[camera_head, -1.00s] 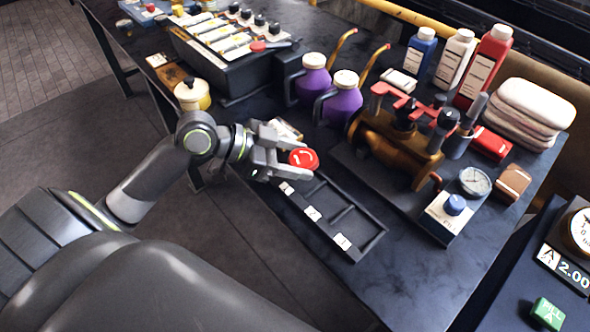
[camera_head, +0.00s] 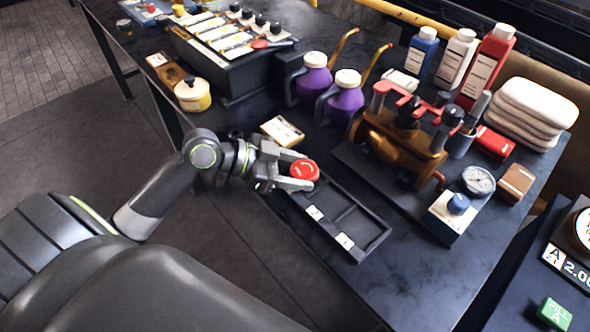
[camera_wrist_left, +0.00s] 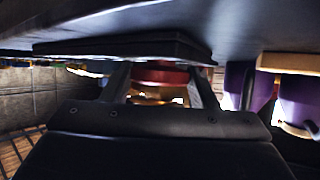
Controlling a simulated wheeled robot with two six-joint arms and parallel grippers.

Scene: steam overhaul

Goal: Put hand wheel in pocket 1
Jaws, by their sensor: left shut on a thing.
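The red round hand wheel (camera_head: 304,170) is held in my left gripper (camera_head: 298,177), with its flat top facing up. In the left wrist view the red wheel (camera_wrist_left: 160,76) sits between the two fingers. The black pocket tray (camera_head: 372,246) lies along the front edge of the table, with white labels on its near side. The gripper and wheel are over the tray's far-left end and hide that end. Whether the wheel touches the tray cannot be told. My right gripper is not in view.
A brass valve body (camera_head: 392,150) with red handles stands behind the tray. Purple jugs (camera_head: 345,100) stand farther back. A cream-labelled block (camera_head: 282,131) lies just behind the gripper. A box with a blue knob (camera_head: 452,212) is right of the tray.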

